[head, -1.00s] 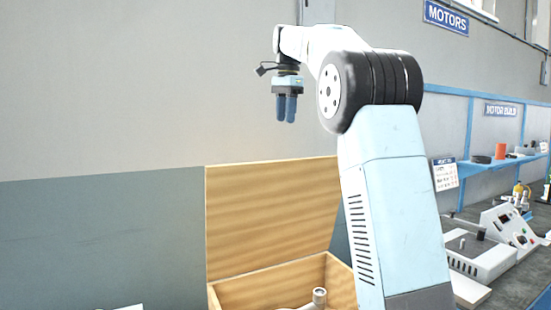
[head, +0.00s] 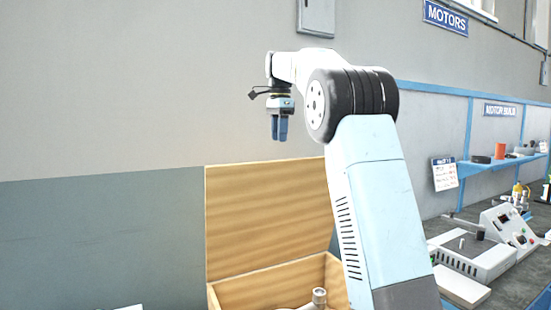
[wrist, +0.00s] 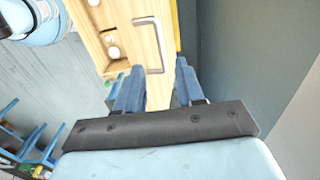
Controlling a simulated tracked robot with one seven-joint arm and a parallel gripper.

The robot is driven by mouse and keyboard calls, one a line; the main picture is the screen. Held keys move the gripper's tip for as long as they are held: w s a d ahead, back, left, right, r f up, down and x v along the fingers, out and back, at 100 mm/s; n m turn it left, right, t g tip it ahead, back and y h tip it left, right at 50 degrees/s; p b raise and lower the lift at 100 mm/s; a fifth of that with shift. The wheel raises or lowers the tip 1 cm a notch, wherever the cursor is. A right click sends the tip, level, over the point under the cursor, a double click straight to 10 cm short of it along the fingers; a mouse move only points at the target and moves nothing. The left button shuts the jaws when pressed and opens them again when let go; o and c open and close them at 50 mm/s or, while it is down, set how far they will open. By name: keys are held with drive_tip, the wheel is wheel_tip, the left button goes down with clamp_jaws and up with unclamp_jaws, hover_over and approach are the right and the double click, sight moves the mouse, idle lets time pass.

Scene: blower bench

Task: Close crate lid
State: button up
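The wooden crate (head: 275,287) is at the bottom centre of the head view, and the picture's lower edge cuts it off. Its lid (head: 265,218) stands open, nearly upright, at the back of the crate. My gripper (head: 279,138) points down in the air just above the lid's top edge, apart from it. The wrist view shows its two fingers (wrist: 160,88) spread, with nothing held. Beyond them is a wooden surface with a metal bar handle (wrist: 152,45); I cannot tell which panel bears it.
A metal part (head: 319,296) sticks up inside the crate. On the right is a dark bench with a grey instrument (head: 478,258) and a control box (head: 510,228). A blue shelf (head: 500,165) runs along the wall. The space left of the lid is clear.

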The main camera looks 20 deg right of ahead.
wheel_tip(320, 180, down, 8)
drive_tip(key=shift+w+r, duration=0.1)
idle(0.4)
clamp_jaws()
idle(0.5)
